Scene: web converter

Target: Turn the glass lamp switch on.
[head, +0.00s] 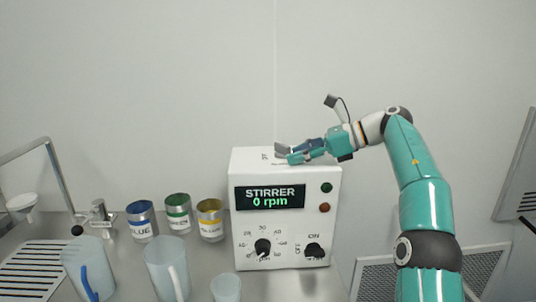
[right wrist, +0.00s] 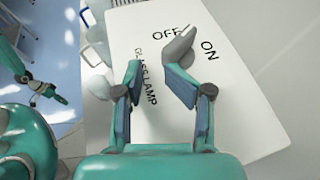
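The white box with the STIRRER display (head: 286,240) stands on the bench. In the right wrist view its top (right wrist: 225,105) reads GLASS LAMP, OFF and ON. A grey lever-like piece (right wrist: 179,46), seemingly the lamp switch, lies between the OFF and ON labels, beside the tip of one finger; whether they touch is unclear. My right gripper (head: 284,154) is over the box top, its fingers (right wrist: 152,72) apart with nothing visible held. What seems to be my left gripper (right wrist: 45,92) shows small at the left of the right wrist view; its opening is unclear.
Blue, green and yellow cans (head: 178,212) stand left of the box. Pitchers (head: 167,268) and a cup (head: 226,288) are in front. A small tap (head: 101,214) and a drain rack (head: 38,268) are at far left. The box front has knobs (head: 263,247) and round buttons (head: 325,188).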

